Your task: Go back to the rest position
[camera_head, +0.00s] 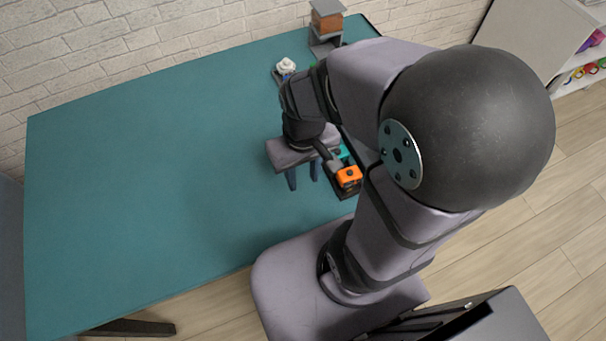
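My gripper (303,177) points down above the teal table (150,180), left of a dark tray. Its two blue-grey fingers are apart, with bare table showing between them, and I see nothing held. My arm comes in from the right and covers part of the table and the tray.
The dark tray (347,194) holds an orange block-like piece (349,175) and a teal piece (343,153), close right of my gripper. A white object (286,66) and a grey stand with a brown block (326,17) are at the back. The table's left side is clear.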

